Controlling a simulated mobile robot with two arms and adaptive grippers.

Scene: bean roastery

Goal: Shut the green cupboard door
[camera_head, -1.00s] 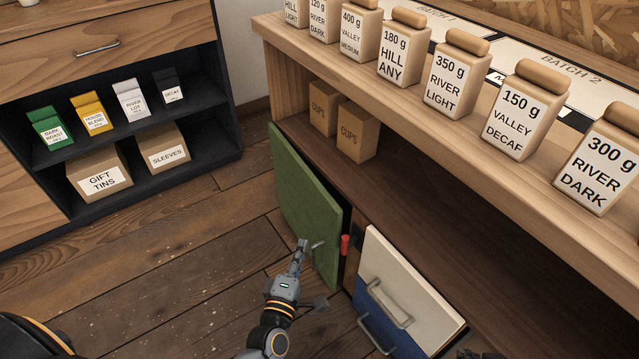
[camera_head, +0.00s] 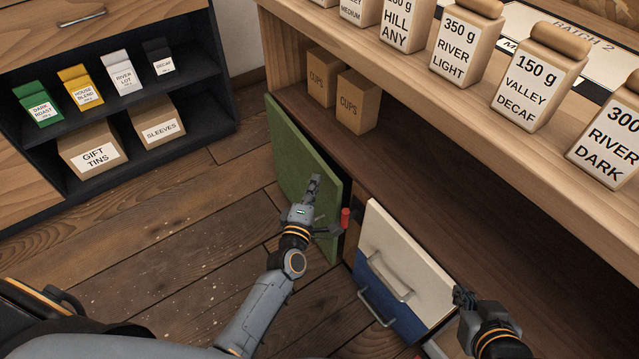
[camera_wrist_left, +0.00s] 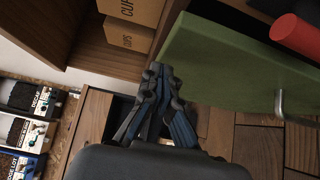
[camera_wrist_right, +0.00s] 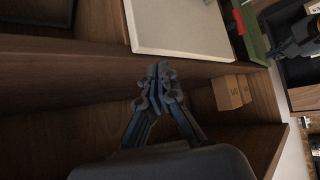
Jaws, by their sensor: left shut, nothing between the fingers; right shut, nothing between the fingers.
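The green cupboard door (camera_head: 300,150) hangs below the counter shelf. It stands ajar, with a dark gap along its right edge. My left gripper (camera_head: 315,182) is shut and empty, in front of the door's outer face in the head view. In the left wrist view, its fingertips (camera_wrist_left: 160,72) are beside the green door (camera_wrist_left: 225,70); I cannot tell whether they touch. My right gripper (camera_head: 465,296) is shut and empty, near the cream-and-blue front.
A red cylinder (camera_head: 345,218) sticks out beside the door's right edge. The cream-and-blue front (camera_head: 405,260) with metal handles is to its right. Cups boxes (camera_head: 357,103) stand on the shelf above. A dark shelf unit (camera_head: 200,108) is at left, with bare floor (camera_head: 150,225) between.

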